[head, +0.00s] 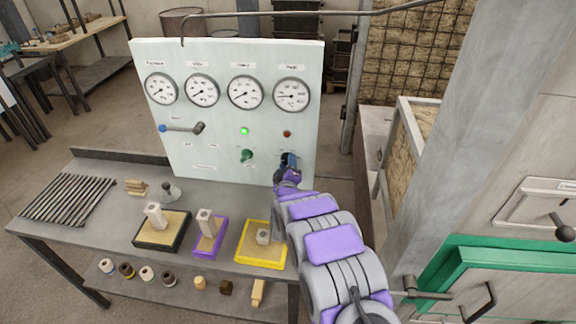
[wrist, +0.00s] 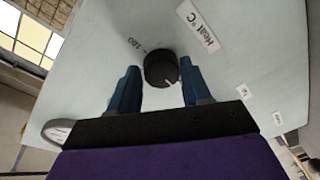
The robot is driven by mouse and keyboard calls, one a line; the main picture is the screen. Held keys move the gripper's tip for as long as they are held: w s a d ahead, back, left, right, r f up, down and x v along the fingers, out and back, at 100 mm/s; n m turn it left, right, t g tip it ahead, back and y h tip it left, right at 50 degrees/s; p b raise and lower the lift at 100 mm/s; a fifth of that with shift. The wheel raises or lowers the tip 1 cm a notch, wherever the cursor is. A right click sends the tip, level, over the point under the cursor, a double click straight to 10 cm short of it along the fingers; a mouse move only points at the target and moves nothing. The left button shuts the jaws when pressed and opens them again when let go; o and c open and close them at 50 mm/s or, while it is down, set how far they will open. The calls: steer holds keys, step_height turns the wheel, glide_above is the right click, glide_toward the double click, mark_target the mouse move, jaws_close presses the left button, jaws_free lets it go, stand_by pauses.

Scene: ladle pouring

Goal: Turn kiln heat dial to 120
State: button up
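The heat dial (wrist: 161,69) is a round black knob on the pale panel, near the middle of the wrist view. A light pointer mark shows on its lower right side. A label (wrist: 197,26) reading "Heat °C" lies above right of it, and a number that looks like 180 (wrist: 135,43) is at its upper left. My gripper (wrist: 159,72) is open, its two blue fingers on either side of the dial with gaps visible. In the head view my gripper (head: 289,164) is at the panel's lower right and hides the dial.
The upright panel (head: 225,120) carries several gauges, a lever (head: 182,128), a green lamp (head: 245,131), a red lamp (head: 287,134) and a green knob (head: 246,155). The grey table (head: 110,215) below holds rods, trays and blocks. A green-framed door stands right.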

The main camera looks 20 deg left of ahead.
steer(key=shift+s+a+f, duration=0.1)
steer(key=shift+a, duration=0.4)
steer(key=c, duration=0.3)
steer(key=shift+d+f, duration=0.1)
steer(key=shift+d, duration=0.3)
steer(key=shift+c, duration=1.4)
steer(key=shift+f, duration=0.1)
